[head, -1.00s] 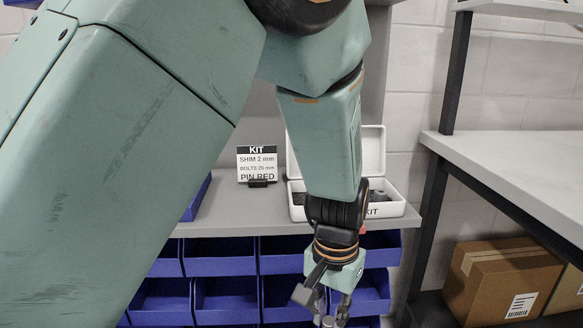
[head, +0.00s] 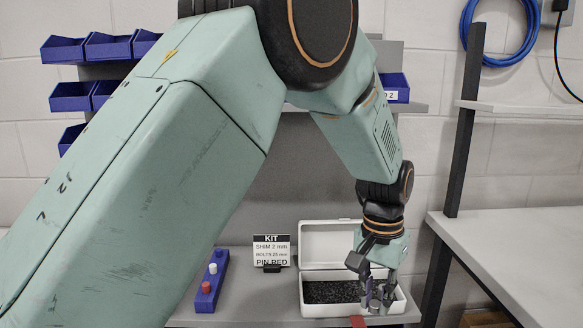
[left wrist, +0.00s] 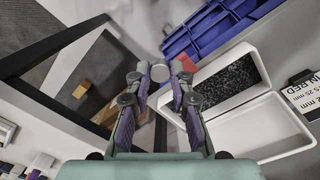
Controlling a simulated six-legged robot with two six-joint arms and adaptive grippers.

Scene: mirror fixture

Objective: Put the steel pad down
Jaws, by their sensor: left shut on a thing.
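My left gripper (head: 379,292) points down at the front right of the white kit box in the head view. It is shut on the steel pad (head: 375,306), a small grey round piece between the fingertips. The pad also shows as a pale grey disc in the left wrist view (left wrist: 160,73), with the box to its right. In the head view the pad overlaps the front of the open white kit box (head: 322,311); its exact height is unclear. My right gripper is in neither view.
The box has a dark speckled lining (head: 330,292) and a raised lid. A kit sign (head: 271,250) and a blue holder (head: 212,283) with red and white pieces stand left of it on the grey shelf. A pale bench (head: 510,245) is at the right. Something red (head: 357,321) lies by the box front.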

